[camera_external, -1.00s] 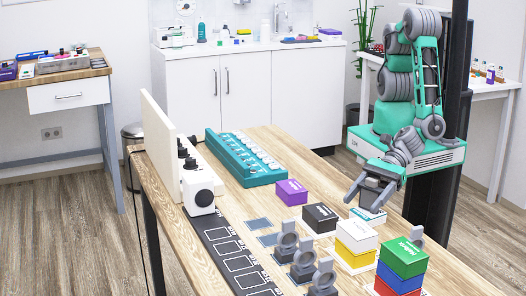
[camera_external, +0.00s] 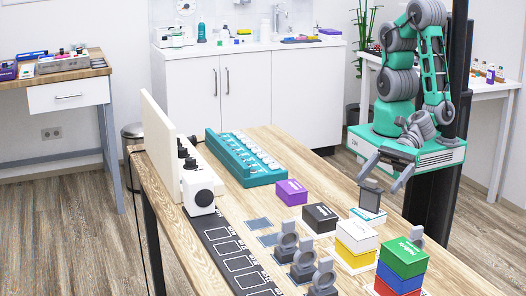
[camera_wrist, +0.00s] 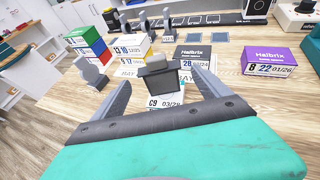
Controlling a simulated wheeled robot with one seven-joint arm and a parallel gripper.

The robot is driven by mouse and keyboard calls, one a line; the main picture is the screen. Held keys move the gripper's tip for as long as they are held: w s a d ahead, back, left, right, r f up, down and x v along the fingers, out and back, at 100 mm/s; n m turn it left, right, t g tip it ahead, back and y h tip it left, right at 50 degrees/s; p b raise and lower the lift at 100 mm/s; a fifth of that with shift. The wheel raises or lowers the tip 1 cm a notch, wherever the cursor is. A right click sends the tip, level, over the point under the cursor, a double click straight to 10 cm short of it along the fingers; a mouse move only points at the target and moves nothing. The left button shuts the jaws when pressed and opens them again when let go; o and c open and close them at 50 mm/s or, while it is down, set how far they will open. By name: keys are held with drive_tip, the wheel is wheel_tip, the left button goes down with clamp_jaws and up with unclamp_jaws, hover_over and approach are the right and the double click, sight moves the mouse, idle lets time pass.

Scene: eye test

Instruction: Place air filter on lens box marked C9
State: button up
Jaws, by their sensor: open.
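The air filter (camera_external: 370,197), a dark grey square piece, stands upright on a white-and-teal lens box (camera_external: 367,215) near the table's right edge. In the wrist view, the filter (camera_wrist: 160,80) rests on that box, whose label reads C9 (camera_wrist: 163,101). The filter hides part of the box top. My gripper (camera_external: 383,179) is open just above and behind the filter, fingers spread. In the wrist view its fingers lie on either side of the filter, with gaps between.
Beside the C9 box are a black box (camera_external: 320,217), a purple box (camera_external: 291,192), a white-over-yellow stack (camera_external: 357,238) and a green, blue and red stack (camera_external: 402,265). Grey ring holders (camera_external: 306,256) stand at the front. A teal rack (camera_external: 243,160) lies farther back.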

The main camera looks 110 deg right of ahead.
drive_tip(key=v, duration=0.4)
drive_tip(key=w+d+m+g+h, duration=0.35)
drive_tip(key=d+m, duration=0.45)
drive_tip(key=m, duration=0.3)
drive_tip(key=w+d+m+g+h, duration=0.2)
drive_tip(key=w+d+m+h, duration=0.2)
drive_tip(key=d+m, duration=0.6)
drive_tip(key=s+d+r+m+g+y, duration=0.2)
drive_tip(key=d+r+m, duration=0.7)
drive_tip(key=m, duration=1)
drive_tip(key=shift+s+d+r+g, duration=0.25)
drive_tip(key=shift+s+d+g, duration=0.35)
drive_tip(key=shift+d+g, duration=0.35)
